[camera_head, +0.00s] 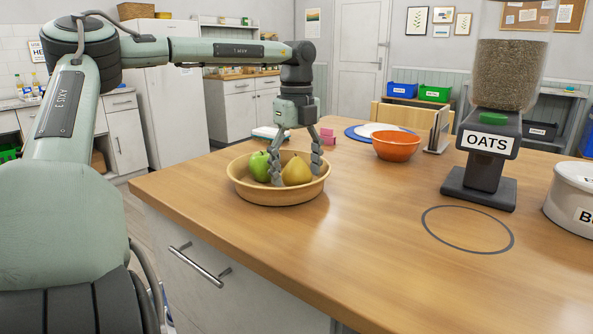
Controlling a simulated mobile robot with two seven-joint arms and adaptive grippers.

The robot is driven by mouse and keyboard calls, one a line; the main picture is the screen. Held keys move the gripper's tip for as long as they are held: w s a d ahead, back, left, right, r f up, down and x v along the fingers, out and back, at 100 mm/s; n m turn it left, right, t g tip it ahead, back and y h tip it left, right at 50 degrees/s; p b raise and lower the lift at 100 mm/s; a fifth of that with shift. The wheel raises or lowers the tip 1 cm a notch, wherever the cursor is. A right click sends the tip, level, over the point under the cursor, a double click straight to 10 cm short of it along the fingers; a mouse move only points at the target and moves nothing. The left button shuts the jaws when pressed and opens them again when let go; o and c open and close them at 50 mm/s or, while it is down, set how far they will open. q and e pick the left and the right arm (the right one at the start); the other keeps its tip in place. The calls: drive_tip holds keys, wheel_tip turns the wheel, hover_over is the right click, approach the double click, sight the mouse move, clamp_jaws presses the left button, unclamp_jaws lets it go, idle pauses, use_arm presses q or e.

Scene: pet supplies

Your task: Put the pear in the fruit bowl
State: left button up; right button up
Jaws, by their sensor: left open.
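The yellow pear (297,170) sits inside the tan fruit bowl (279,194) on the wooden counter, at its right side. A green apple (259,166) lies beside it on the left in the same bowl. My left gripper (297,175) points down over the bowl from above. Its fingers are spread apart, one in front of the fruit on the left and one at the pear's right. I cannot tell whether either finger touches the pear. My right gripper does not show.
An orange bowl (397,146) stands behind and right of the fruit bowl. An oats dispenser (486,150) stands farther right, with a dark ring marking (467,229) in front. A white tin (573,199) is at the right edge. The front middle of the counter (350,240) is clear.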

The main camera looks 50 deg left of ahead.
sight(296, 156)
use_arm(q)
drive_tip(key=shift+r, duration=0.45)
wheel_tip(296, 156, up, 10)
drive_tip(key=shift+r, duration=0.7)
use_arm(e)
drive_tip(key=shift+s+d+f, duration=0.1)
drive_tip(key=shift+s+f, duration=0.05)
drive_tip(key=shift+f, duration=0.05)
